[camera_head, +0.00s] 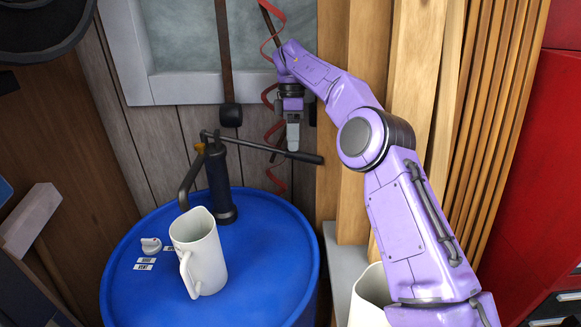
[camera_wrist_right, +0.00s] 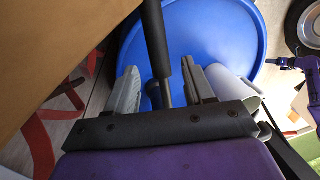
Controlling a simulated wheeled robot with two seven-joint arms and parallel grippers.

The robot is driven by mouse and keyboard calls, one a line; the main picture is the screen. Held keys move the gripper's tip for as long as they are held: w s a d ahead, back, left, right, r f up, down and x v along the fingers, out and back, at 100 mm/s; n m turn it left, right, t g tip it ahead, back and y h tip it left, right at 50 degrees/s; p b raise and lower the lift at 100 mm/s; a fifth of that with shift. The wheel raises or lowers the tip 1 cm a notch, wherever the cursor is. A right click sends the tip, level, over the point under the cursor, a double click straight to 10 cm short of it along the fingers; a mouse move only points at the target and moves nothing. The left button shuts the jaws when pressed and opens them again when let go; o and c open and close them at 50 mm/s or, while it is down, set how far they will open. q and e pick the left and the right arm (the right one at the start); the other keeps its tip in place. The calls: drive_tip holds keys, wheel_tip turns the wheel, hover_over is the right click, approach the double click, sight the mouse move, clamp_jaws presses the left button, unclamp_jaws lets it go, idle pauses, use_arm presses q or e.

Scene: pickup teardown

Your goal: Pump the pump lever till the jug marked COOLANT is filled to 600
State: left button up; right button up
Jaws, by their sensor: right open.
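The pump (camera_head: 219,180) stands upright on the blue drum (camera_head: 264,300). Its lever (camera_head: 255,146) runs right and slightly down to a dark grip (camera_head: 305,158). My right gripper (camera_head: 293,148) is at the lever, just left of the grip. In the right wrist view its open fingers (camera_wrist_right: 168,88) are on either side of the lever rod (camera_wrist_right: 165,92), with the dark grip (camera_wrist_right: 155,40) beyond. A white jug (camera_head: 207,262) stands on the drum, its rim near the end of the bent spout (camera_head: 185,190). I see no COOLANT mark, and its level is hidden.
Another white container (camera_head: 367,302) is partly hidden by my right arm. A red spiral strip (camera_head: 269,95) hangs behind. Wooden boards (camera_head: 420,70) and a red cabinet (camera_head: 540,180) stand right.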

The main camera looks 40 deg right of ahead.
sight(292, 158)
drive_tip(key=f, duration=0.4)
drive_tip(key=shift+s+a+f+b, duration=0.2)
drive_tip(key=shift+a+f+b, duration=0.1)
drive_tip(key=shift+b, duration=0.1)
drive_tip(key=shift+s+f, duration=0.1)
drive_tip(key=shift+s, duration=0.1)
use_arm(q)
wheel_tip(292, 158, down, 2)
use_arm(e)
drive_tip(key=shift+w, duration=0.1)
drive_tip(key=shift+c, duration=0.3)
